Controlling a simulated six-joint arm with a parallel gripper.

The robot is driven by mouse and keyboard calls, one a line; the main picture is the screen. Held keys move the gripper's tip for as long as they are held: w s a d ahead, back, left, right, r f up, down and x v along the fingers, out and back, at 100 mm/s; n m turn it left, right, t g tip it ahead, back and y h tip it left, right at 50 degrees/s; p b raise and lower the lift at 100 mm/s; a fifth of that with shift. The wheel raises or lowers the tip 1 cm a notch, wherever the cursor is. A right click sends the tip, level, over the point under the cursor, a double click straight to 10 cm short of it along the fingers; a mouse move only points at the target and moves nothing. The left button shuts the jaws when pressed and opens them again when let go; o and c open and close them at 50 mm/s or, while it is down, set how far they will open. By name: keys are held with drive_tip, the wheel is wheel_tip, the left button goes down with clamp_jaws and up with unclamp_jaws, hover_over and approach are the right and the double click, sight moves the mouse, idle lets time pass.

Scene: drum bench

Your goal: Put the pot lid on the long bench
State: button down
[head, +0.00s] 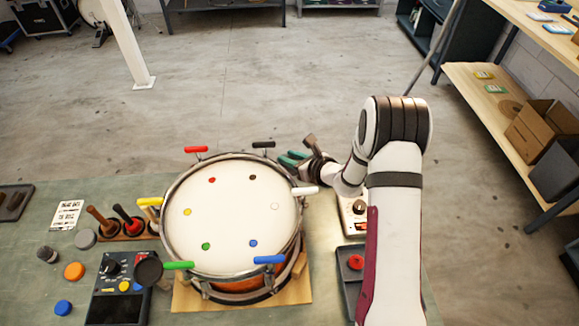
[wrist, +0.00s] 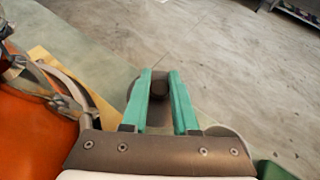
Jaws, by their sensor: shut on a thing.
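My gripper (head: 291,158) is just beyond the upper right rim of the drum, near the far edge of the green-topped bench (head: 330,195). In the wrist view its two teal fingers (wrist: 161,90) are closed around a dark round knob. I take this knob to be that of the pot lid (wrist: 159,85); a greyish-brown round part shows around and behind the fingers. The fingers hide much of it. In the head view I cannot make out the lid clearly. Which surface is the long bench is not clear from these frames.
The drum (head: 240,220) with coloured handles fills the bench's middle. A control box (head: 118,290) and mallets (head: 130,222) stand left of it; a dark tray (head: 350,262) lies to the right. A wooden shelf unit (head: 480,105) stands far right. Open floor lies beyond the bench.

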sight(289, 169)
wheel_tip(289, 169, down, 4)
drive_tip(key=shift+a+f, duration=0.1)
drive_tip(key=shift+f, duration=0.25)
drive_tip(key=shift+f, duration=0.15)
drive_tip(key=c, duration=0.7)
unclamp_jaws()
drive_tip(key=shift+r, duration=0.2)
drive_tip(key=v, duration=1.2)
drive_tip(key=shift+r, duration=0.25)
